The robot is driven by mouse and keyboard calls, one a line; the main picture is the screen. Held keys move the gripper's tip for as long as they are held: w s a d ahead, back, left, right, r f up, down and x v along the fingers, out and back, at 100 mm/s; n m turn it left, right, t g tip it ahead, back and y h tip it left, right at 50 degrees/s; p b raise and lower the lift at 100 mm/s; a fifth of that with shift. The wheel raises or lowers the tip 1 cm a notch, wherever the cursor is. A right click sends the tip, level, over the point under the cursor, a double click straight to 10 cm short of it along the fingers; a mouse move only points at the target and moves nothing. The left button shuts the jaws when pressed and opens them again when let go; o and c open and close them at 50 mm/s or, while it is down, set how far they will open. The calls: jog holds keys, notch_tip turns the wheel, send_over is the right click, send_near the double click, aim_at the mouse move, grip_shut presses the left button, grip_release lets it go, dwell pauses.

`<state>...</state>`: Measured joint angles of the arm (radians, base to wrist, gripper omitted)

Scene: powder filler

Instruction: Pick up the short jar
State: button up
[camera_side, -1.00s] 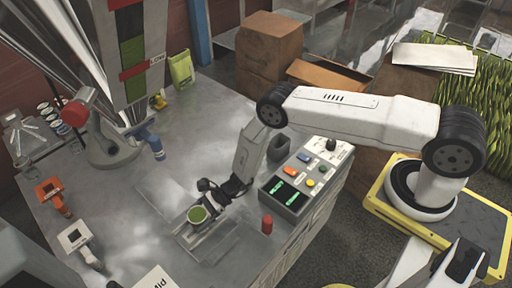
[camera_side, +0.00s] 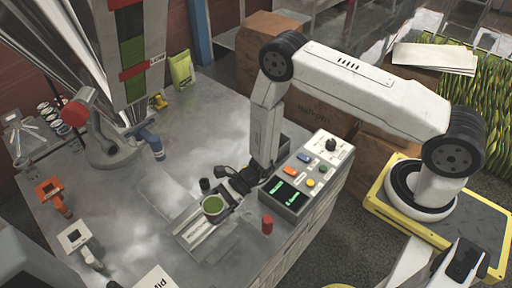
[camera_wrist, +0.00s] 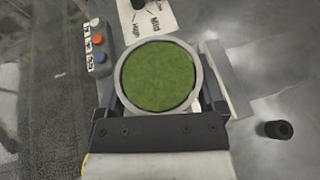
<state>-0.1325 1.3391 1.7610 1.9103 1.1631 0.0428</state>
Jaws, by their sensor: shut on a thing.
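The short jar (camera_side: 213,206) is round with a pale rim and is full of green powder. In the side view my gripper (camera_side: 222,199) is shut on it, above the metal tray on the bench. In the wrist view the jar (camera_wrist: 158,77) sits upright between the two fingers of my gripper (camera_wrist: 160,100), its green top facing the camera. The jar's lower part and its underside are hidden, so the exact gap below it is hard to tell.
A control panel (camera_side: 305,178) with buttons stands right of my gripper, with a red cylinder (camera_side: 267,224) in front of it. A small black cylinder (camera_side: 205,184) stands behind the jar; it also shows in the wrist view (camera_wrist: 277,130).

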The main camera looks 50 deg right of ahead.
jog(key=s+d+r, duration=0.3)
jog(key=s, duration=0.4)
jog(key=shift+r, duration=0.25)
jog(key=shift+r, duration=0.1)
dwell(0.4)
